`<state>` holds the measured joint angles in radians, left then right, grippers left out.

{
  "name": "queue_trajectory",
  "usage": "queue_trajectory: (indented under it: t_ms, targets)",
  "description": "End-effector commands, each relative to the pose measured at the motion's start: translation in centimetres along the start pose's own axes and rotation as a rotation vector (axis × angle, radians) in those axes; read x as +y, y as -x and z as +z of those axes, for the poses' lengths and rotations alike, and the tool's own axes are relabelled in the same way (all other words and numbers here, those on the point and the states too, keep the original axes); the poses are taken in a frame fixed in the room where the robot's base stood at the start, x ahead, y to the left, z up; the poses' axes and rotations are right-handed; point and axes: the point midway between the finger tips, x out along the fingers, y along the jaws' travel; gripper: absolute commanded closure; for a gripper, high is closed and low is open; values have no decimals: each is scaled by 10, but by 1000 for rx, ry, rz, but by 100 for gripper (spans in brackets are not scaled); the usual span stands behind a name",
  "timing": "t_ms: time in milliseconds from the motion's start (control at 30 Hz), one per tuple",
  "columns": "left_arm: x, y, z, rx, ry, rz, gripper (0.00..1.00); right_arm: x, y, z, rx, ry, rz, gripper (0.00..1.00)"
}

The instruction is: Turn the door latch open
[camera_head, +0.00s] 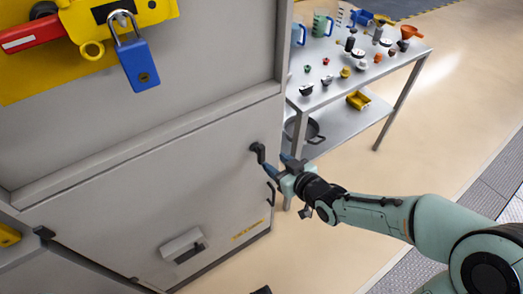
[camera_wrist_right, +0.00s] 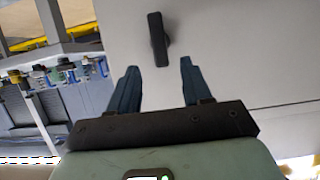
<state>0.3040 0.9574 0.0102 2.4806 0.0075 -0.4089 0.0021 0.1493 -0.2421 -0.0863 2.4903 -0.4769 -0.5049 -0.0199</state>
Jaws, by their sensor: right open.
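The door latch is a small black handle (camera_head: 257,151) near the upper right edge of the grey cabinet door (camera_head: 120,205). In the right wrist view the latch (camera_wrist_right: 157,38) stands upright on the grey panel, ahead of the fingertips and between their lines. My right gripper (camera_head: 275,164) is beside the latch at the door's right side. Its two blue fingers are apart with nothing between them, as the right wrist view (camera_wrist_right: 157,72) also shows. I cannot tell from the head view whether a finger touches the latch. My left gripper is not in view.
A blue padlock (camera_head: 138,65) hangs from a yellow plate above the door. A grey pull handle (camera_head: 184,246) sits low on the door. A metal table (camera_head: 345,92) with funnels, jugs and small parts stands at the back right.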

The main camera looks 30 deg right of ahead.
Motion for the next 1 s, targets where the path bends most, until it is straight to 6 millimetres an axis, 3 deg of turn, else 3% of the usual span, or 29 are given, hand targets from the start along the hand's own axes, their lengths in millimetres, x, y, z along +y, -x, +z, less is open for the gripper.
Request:
queue_trajectory:
  t_ms: [200,400,600,867,1000]
  targets:
    - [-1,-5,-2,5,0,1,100,0,-49,5,-6,-2,-1,51]
    - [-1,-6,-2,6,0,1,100,0,-78,4,-4,-1,-1,51]
    - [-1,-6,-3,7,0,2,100,0,-90,3,-3,-2,0,51]
    - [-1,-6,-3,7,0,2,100,0,-90,3,-3,-2,0,51]
    - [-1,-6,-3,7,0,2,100,0,-90,3,-3,-1,0,97]
